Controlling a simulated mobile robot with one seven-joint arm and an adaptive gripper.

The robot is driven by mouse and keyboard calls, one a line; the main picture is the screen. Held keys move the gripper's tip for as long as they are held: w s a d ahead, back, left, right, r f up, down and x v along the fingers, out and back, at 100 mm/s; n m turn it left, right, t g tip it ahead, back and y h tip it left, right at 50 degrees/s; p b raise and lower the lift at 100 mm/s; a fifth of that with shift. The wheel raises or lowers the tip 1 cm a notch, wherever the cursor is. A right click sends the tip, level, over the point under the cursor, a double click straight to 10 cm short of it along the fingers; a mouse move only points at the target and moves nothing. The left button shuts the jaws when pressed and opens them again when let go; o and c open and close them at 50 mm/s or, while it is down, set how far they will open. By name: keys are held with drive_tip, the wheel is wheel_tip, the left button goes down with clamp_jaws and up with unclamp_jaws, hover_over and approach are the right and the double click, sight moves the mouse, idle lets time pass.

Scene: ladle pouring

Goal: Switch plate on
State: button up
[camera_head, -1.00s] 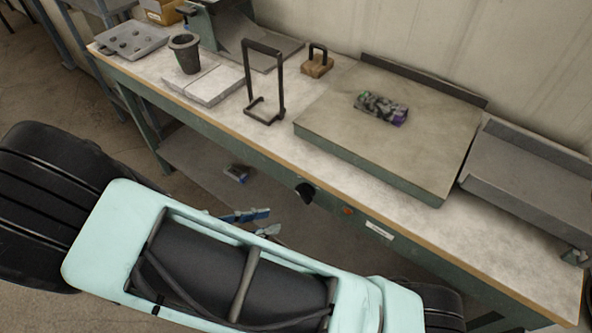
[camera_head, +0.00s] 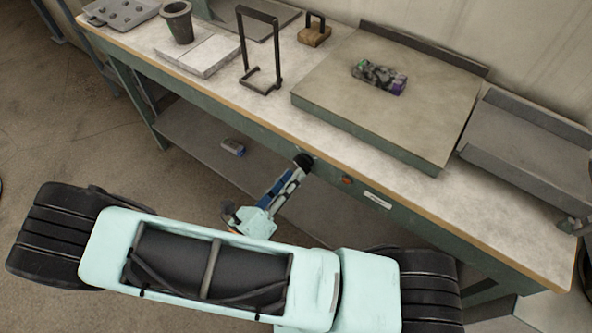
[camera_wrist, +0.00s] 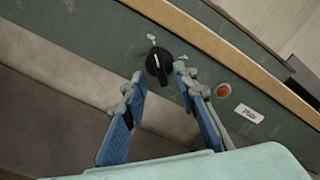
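A black rotary knob (camera_head: 303,161) sits on the green front panel of the bench. It also shows in the wrist view (camera_wrist: 158,65), with small white marks around it. My gripper (camera_head: 294,174) reaches up to the knob from below. In the wrist view my gripper (camera_wrist: 159,76) has its blue and grey fingers apart, one tip on each side of the knob's lower part. I cannot tell whether they touch it. An orange-red round light or button (camera_wrist: 223,90) and a white label reading "Plate" (camera_wrist: 249,113) are right of the knob. The large flat plate (camera_head: 330,100) is on the bench above.
A patterned block (camera_head: 379,77) lies on the plate. A black stand (camera_head: 262,88), a grey cup (camera_head: 178,22) and a wooden block with a handle (camera_head: 314,35) stand to its left. A grey tray (camera_head: 520,150) is at right. A lower shelf (camera_head: 195,145) lies under the bench.

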sight(303, 164)
drive_tip(key=shift+x, duration=1.3)
drive_tip(key=shift+c, duration=0.7)
clamp_jaws()
